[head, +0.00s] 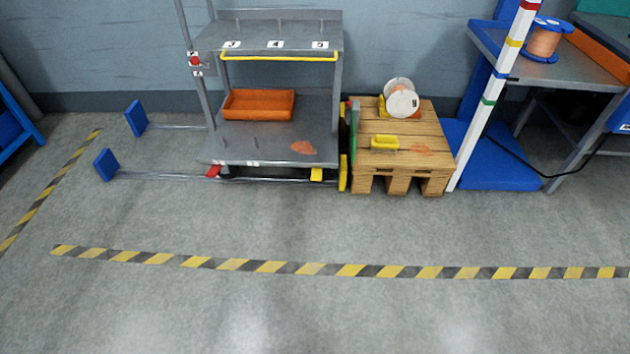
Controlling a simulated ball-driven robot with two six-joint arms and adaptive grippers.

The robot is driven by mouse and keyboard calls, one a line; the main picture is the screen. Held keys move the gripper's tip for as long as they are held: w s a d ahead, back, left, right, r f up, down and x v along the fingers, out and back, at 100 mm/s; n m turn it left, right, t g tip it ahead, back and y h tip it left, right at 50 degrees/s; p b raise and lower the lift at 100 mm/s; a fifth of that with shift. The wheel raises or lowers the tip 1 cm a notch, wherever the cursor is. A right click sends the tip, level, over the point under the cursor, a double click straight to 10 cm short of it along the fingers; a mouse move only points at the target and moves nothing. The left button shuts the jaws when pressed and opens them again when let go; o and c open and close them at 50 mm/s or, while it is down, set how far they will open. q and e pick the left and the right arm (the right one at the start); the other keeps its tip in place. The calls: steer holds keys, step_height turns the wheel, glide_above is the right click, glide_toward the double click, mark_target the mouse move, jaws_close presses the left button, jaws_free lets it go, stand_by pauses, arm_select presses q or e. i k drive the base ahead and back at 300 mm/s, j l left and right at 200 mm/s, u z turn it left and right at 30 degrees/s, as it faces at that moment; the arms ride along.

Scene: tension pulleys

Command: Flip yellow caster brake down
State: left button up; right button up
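A grey shelf cart (270,143) stands against the back wall in the head view. At the foot of its right front corner is a small yellow piece (316,174), which looks like the yellow caster brake. Whether it is tilted up or down is too small to tell. A red piece (213,171), like a second caster brake, sits at the left front corner. The casters under the cart are dark and mostly hidden. Neither of my grippers is in view.
A wooden pallet (436,147) with a white spool (401,101) and a yellow block (384,142) stands right of the cart. A white striped pole (488,95) is beyond it. Floor rails with blue end plates (105,165) lie left. The front floor is clear.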

mark_target(316, 173)
steer(key=i+l, duration=0.75)
steer(key=l, duration=0.15)
steer(key=i+l+u, duration=0.1)
steer(key=i+l, duration=0.25)
steer(key=l, duration=0.15)
steer(key=i+l, duration=0.35)
steer(key=l+u, duration=0.05)
steer(key=l, duration=0.05)
